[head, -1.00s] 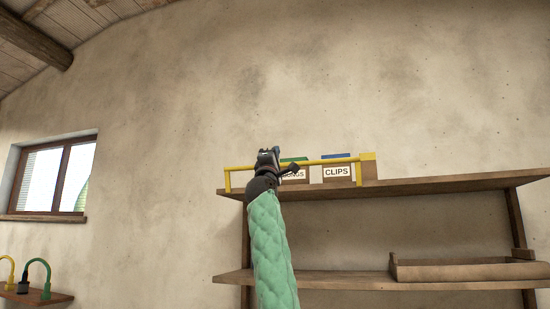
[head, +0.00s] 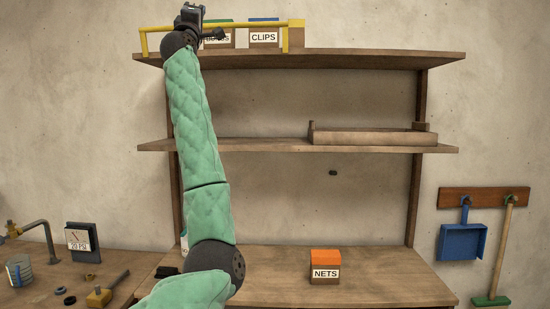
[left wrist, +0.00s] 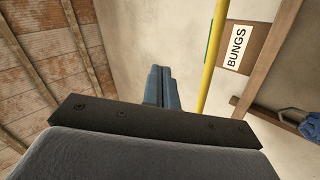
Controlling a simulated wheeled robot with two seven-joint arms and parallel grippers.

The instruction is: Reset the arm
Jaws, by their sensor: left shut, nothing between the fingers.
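My left arm, in a green quilted sleeve, rises through the head view to the top shelf (head: 370,60). My left gripper (head: 192,10) is at its upper end, in front of the yellow rail (head: 262,26) and left of the box labelled BUNGS (head: 220,40). In the left wrist view the two blue-grey fingers (left wrist: 160,86) are shut together with nothing between them. The yellow rail (left wrist: 212,65) and the BUNGS box (left wrist: 235,50) are to their right. My right gripper is not in view.
A CLIPS box (head: 264,37) stands behind the rail. A wooden tray (head: 370,137) is on the middle shelf. A gauge (head: 82,240) and tools are at left. A blue dustpan (head: 463,241) hangs at right.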

